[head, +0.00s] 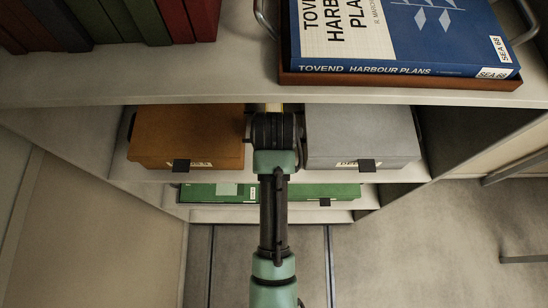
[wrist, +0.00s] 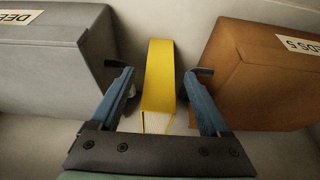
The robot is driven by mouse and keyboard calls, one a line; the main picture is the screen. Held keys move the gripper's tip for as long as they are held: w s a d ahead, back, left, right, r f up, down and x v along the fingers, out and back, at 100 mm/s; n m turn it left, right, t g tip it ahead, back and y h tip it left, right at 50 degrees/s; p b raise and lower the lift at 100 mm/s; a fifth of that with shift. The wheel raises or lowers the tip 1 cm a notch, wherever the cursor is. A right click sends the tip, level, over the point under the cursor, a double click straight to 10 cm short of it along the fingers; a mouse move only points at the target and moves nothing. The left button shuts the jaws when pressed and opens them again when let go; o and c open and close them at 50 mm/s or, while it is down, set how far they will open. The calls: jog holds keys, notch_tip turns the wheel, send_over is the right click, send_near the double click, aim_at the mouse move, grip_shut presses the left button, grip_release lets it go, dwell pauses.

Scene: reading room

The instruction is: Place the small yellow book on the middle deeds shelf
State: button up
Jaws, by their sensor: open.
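The small yellow book (wrist: 159,75) stands on the middle deeds shelf (head: 285,177), in the gap between a brown box and a grey box. In the wrist view it shows its yellow edge and a thin strip of pale pages. My gripper (wrist: 161,84) is open, with one blue finger on each side of the book. Gaps show between the fingers and the book, and I see no contact. In the head view my gripper (head: 273,125) reaches into the gap and hides nearly all of the book; only a sliver of yellow shows.
The brown box (head: 187,135) stands left of my gripper in the head view, the grey box (head: 361,138) right. Both are close to the fingers. The upper shelf (head: 190,90) overhangs them, bearing a blue book (head: 440,40) on a tray. Green boxes (head: 325,191) lie below.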

jog(key=s, duration=0.5)
jog(key=shift+s+b, duration=0.25)
jog(key=shift+b, duration=0.1)
